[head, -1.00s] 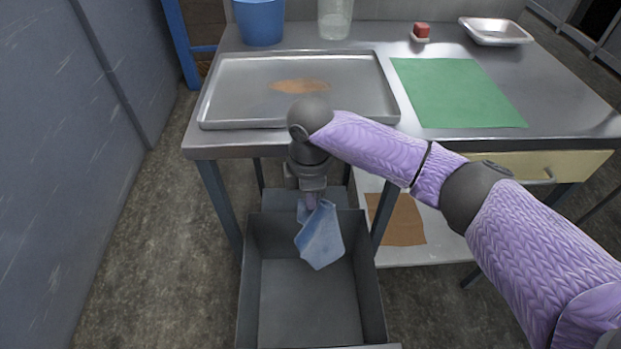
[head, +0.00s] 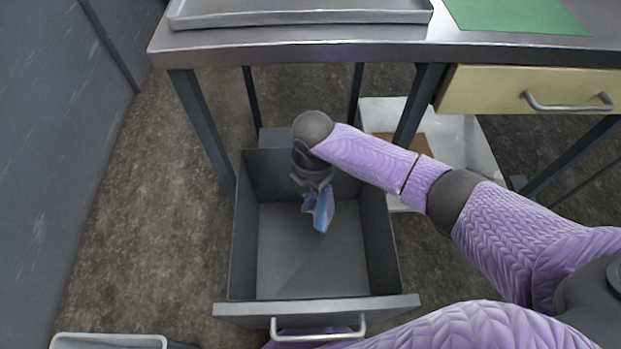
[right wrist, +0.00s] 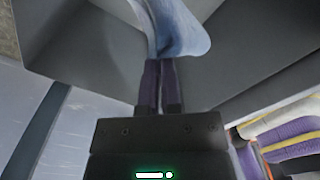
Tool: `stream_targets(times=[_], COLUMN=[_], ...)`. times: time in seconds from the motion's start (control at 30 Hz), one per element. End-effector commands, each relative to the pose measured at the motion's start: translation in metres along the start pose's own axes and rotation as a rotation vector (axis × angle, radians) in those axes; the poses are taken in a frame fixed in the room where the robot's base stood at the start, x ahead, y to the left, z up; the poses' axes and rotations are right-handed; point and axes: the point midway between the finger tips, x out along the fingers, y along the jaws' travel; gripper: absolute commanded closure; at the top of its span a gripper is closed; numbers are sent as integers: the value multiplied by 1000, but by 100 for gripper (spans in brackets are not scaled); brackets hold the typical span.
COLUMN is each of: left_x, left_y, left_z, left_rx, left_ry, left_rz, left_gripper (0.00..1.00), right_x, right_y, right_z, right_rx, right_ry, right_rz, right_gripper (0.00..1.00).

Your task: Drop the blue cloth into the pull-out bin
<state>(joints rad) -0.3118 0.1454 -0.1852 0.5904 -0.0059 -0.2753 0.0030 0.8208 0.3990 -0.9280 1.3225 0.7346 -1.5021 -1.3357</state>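The blue cloth (head: 322,212) hangs from my right gripper (head: 318,188) inside the walls of the grey pull-out bin (head: 290,309). In the right wrist view the fingers of my right gripper (right wrist: 161,75) are close together, shut on the cloth (right wrist: 180,28). The bin is pulled out below the table, and its floor is bare around the cloth. I cannot tell whether the cloth's lower tip touches the bin floor. My left gripper is not in view.
The steel table (head: 330,48) stands above and behind the bin, with a metal tray (head: 300,18) and green mat (head: 515,15) on it. A closed yellow drawer (head: 490,90) is at right. A pale container (head: 110,341) is at the bottom left, and a wall rises at left.

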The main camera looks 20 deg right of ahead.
Motion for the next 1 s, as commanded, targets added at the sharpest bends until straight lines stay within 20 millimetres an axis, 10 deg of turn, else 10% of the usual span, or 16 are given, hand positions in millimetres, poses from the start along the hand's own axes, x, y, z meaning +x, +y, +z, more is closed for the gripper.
stream_targets(times=[0.33, 0.53, 0.73, 0.93, 1.0], left_x=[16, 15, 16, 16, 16], left_y=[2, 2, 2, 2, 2], left_z=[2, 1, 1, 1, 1], left_rx=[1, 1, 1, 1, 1], left_ry=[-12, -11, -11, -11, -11], left_rz=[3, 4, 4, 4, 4], left_gripper=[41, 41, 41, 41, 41], right_x=[18, 18, 18, 18, 18], right_y=[0, 0, 0, 0, 0], right_z=[0, 0, 0, 0, 0], right_rx=[1, 1, 2, 2, 2], right_ry=[-1, 0, 0, 0, 0], right_rz=[1, 1, 0, 0, 0], right_gripper=[100, 57, 52, 10, 10])
